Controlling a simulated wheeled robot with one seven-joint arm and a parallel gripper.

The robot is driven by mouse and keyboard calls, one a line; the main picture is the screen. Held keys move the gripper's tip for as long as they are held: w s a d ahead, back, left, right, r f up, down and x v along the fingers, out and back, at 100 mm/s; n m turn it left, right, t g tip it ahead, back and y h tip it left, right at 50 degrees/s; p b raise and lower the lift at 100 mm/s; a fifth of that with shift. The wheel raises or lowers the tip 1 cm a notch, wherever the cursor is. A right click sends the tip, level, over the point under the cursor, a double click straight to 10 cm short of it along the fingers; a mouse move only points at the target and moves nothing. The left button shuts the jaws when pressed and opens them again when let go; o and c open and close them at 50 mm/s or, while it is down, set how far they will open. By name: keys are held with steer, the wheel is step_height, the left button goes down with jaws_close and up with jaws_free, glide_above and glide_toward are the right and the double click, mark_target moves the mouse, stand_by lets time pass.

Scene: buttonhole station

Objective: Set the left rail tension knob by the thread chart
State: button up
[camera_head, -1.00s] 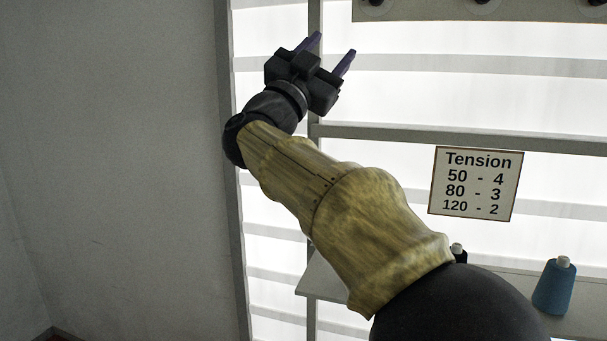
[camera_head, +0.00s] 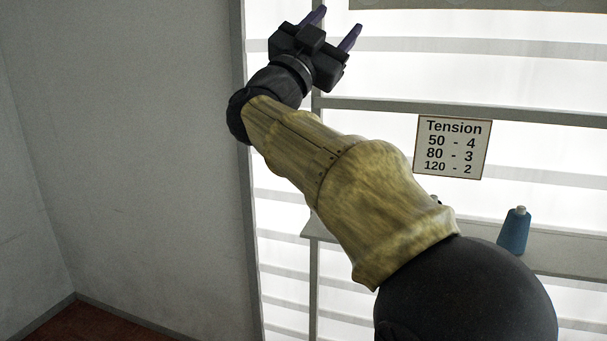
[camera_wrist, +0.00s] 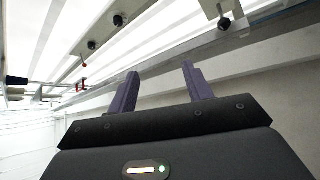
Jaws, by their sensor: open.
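The thread chart (camera_head: 452,147) hangs on the bright slatted wall in the head view and reads Tension 50 - 4, 80 - 3, 120 - 2. My gripper (camera_head: 336,24) is open and empty, raised near the top left of that wall. In the wrist view its two purple fingers (camera_wrist: 160,72) stand apart with nothing between them. Dark round knobs (camera_wrist: 118,20) and (camera_wrist: 92,45) sit on a grey rail beyond the fingers, to the left. Another dark knob (camera_wrist: 224,23) is on a metal bracket at upper right. I cannot tell which is the left rail knob, and no settings are readable.
A blue thread cone (camera_head: 514,234) stands on a shelf (camera_head: 570,245) below the chart, partly behind my arm. A dark object (camera_head: 436,200) shows just above my arm. A plain grey wall (camera_head: 130,130) is at left. A small red item (camera_wrist: 84,64) is near the rail.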

steer(key=w+a+f+n+t+y, duration=0.2)
steer(key=w+f+n+t+y, duration=0.35)
steer(key=f+n+y, duration=0.7)
step_height(320, 180, down, 19)
steer(key=w+d+n+g+y, duration=0.1)
steer(key=d+n+g+y, duration=0.25)
steer(key=g+y, duration=0.35)
steer(key=s+d+f+g+h, duration=0.15)
steer(key=s+f+g, duration=0.3)
steer(key=f, duration=0.45)
steer(key=s+d+f+g, duration=0.25)
steer(key=s+f, duration=0.25)
steer(key=f, duration=0.4)
steer(key=s+d+f+g, duration=0.2)
steer(key=s+f+g, duration=0.2)
steer(key=s+f, duration=0.2)
steer(key=s+d+f+g+h, duration=0.1)
steer(key=s+d+f+g, duration=0.2)
steer(key=s+f, duration=0.3)
steer(key=s, duration=0.5)
steer(key=shift+s+f+m+g, duration=0.2)
steer(key=shift+s+m+g, duration=0.1)
steer(key=shift+m+g, duration=0.1)
